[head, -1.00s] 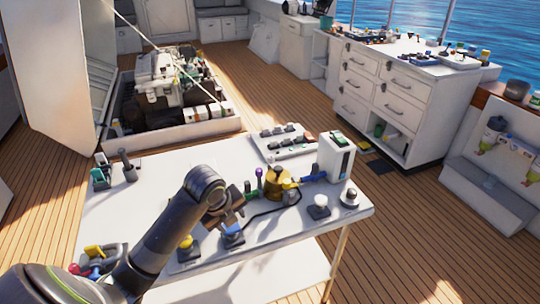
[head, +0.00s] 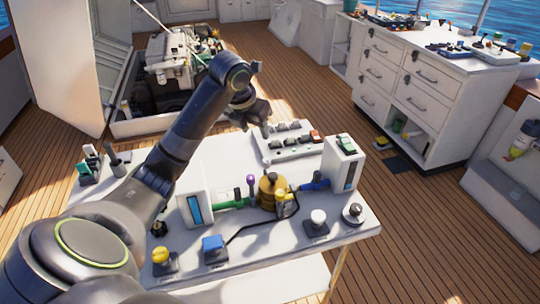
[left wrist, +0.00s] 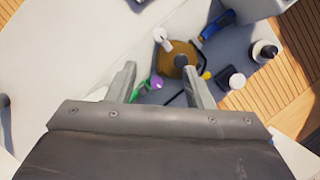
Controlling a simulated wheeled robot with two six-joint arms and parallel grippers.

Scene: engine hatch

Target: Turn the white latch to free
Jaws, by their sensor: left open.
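My left gripper (head: 264,126) is above the far part of the white table (head: 225,155), near the switch panel. In the left wrist view its two fingers (left wrist: 160,88) are apart, with nothing held between them. Beyond them is a round brass fitting (left wrist: 180,60); in the head view this fitting (head: 268,190) stands between a green and a blue connector. A white-tipped piece (left wrist: 161,36) shows beside the brass in the left wrist view. A white knob on a dark base (head: 318,218) stands at the near right. I cannot tell for sure which white part is the latch.
Two white boxes (head: 343,163) (head: 194,208) flank the brass fitting. A switch panel (head: 288,145) lies behind it. Yellow (head: 160,256) and blue (head: 213,243) controls and a black cable line the near edge. The engine well (head: 165,122) is beyond the table.

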